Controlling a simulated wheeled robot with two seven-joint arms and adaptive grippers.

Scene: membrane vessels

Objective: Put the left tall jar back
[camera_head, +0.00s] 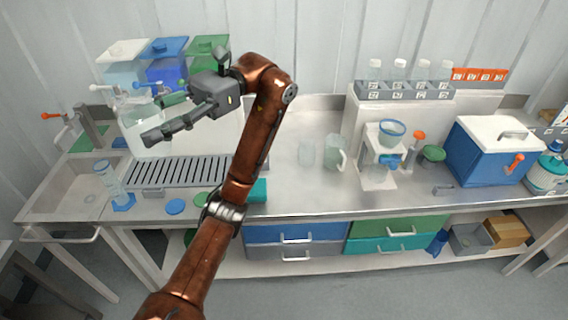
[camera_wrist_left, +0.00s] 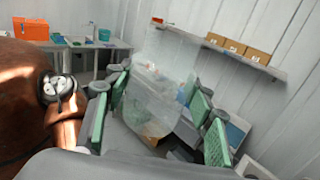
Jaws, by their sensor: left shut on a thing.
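My left gripper (camera_head: 160,118) is raised over the left part of the bench, above the slotted drain rack. It is shut on a clear tall jar (camera_head: 143,115). The jar is see-through and hard to make out in the head view. In the left wrist view the jar (camera_wrist_left: 158,88) stands tilted between the green-padded fingers, and the background shows through it. My right gripper is not in view.
Dispensers with white, blue (camera_head: 166,70) and green lids stand behind the gripper. A blue cooler (camera_head: 485,155) is at right. Bench in front of the beaker is clear.

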